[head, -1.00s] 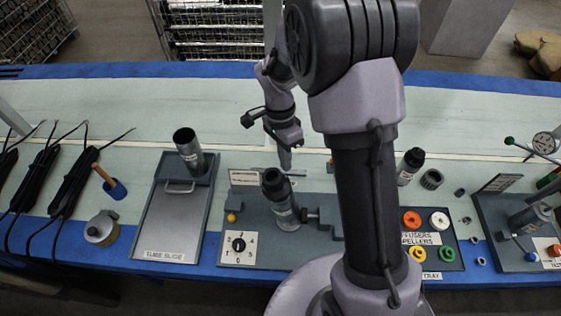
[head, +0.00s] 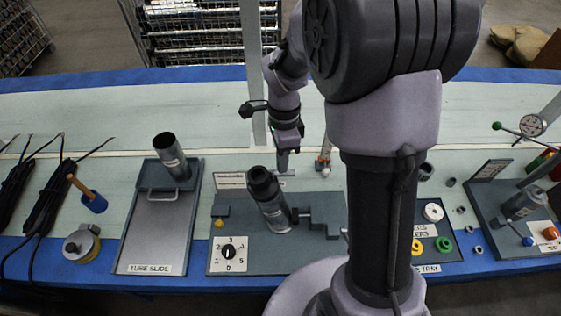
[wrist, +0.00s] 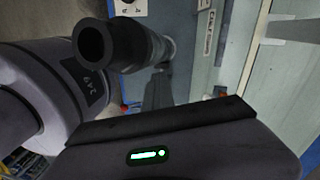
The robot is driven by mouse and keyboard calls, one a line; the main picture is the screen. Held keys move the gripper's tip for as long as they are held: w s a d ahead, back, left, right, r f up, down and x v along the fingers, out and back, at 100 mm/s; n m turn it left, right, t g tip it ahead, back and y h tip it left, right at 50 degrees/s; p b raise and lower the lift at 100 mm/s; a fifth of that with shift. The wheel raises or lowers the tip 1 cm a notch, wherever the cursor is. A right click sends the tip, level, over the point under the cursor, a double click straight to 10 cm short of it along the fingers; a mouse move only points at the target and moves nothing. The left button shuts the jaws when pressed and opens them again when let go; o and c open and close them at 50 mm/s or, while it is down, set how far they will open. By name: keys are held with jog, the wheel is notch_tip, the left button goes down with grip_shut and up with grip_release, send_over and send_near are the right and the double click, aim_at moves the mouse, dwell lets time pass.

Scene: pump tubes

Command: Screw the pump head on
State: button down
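A grey pump tube (head: 275,214) stands in a clamp fixture on a grey-blue base plate (head: 225,262) in the head view, leaning in the picture. A black, hollow-ended cylinder (head: 262,182), which looks like the pump head, sits on its top. I cannot tell how tightly it is seated. In the wrist view the black cylinder (wrist: 95,45) shows its open end at the upper left. My gripper (head: 283,165) hangs behind and slightly right of the tube top, apart from it. One dark finger (wrist: 158,92) shows in the wrist view; the finger gap is unclear.
A dial (head: 230,252) is on the plate's front left. The tube slide (head: 150,235) with an upright tube (head: 170,155) is further left. A tray with coloured rings (head: 444,244) and a gauge stand (head: 532,125) are right. My arm hides part of the bench.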

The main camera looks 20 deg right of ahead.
jog(key=s+m+b, duration=0.2)
jog(key=m+b, duration=0.1)
jog(key=shift+d+t, duration=0.4)
jog(key=c, duration=2.2)
grip_release()
jog(key=c, duration=2)
grip_release()
